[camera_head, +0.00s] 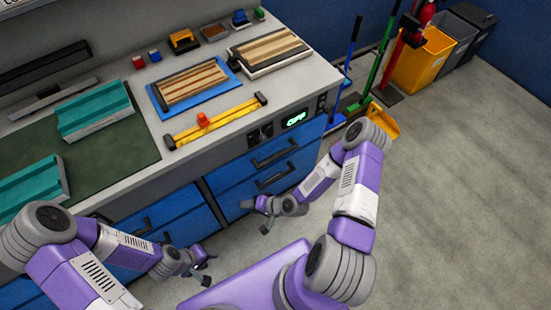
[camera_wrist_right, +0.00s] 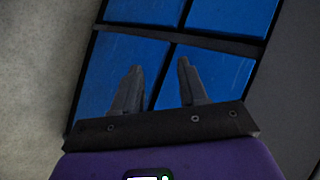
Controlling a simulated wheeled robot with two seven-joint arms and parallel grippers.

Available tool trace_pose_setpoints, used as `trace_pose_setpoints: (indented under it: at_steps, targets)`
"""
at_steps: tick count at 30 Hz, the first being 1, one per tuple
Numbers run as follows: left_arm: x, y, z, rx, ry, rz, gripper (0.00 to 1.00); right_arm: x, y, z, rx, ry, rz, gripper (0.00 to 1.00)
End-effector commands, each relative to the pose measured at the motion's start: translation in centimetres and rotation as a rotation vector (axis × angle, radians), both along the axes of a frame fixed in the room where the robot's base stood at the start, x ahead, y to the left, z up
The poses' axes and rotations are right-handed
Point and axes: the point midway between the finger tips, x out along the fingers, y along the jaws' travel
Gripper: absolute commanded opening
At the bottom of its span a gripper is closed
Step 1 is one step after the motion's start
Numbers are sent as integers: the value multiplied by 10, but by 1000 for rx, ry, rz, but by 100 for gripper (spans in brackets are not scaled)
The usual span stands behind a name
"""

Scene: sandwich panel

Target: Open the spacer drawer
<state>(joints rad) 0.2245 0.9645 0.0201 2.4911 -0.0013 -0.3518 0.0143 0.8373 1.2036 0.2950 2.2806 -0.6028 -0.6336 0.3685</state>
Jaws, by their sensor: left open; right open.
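The workbench has blue drawer fronts with dark bar handles. On the right section, an upper drawer (camera_head: 305,158) has a handle (camera_head: 274,152), and a second handle (camera_head: 277,176) sits just below it. The drawers I can see look shut; no readable label shows which is the spacer drawer. My right gripper (camera_head: 256,217) is open and empty, in front of and below those handles. In the right wrist view its fingers (camera_wrist_right: 159,66) point at blue panels (camera_wrist_right: 205,75), with nothing between them. My left gripper (camera_head: 209,269) is open and empty, low in front of the left drawers (camera_head: 190,226).
On the benchtop lie teal panels (camera_head: 95,108), striped wood pieces on a blue tray (camera_head: 158,112), a yellow level-like bar (camera_head: 190,131) and small items. A control box with a lit display (camera_head: 294,120) sits at the front edge. Brooms and a yellow bin (camera_head: 422,62) stand right. The right floor is clear.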

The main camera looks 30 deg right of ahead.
Motion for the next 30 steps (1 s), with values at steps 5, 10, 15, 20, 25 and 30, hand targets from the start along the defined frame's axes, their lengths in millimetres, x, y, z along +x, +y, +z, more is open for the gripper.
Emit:
trace_pose_setpoints:
  at_steps: [5,10,15,20,25,30]
  targets:
    - [0,0,-21,0,0,1,43,46,-58,-8,191,-216,-317,43]
    - [0,0,-32,0,-1,0,43,64,-128,1,312,-426,-555,43]
    - [0,0,-38,0,-1,0,43,61,-177,10,364,-568,-685,43]
    - [0,0,-40,0,-1,0,43,62,-192,15,379,-618,-719,43]
    - [0,0,-43,0,-1,0,43,85,-189,15,380,-621,-718,43]
    - [0,0,-46,0,-1,1,43,112,-187,15,379,-619,-717,43]
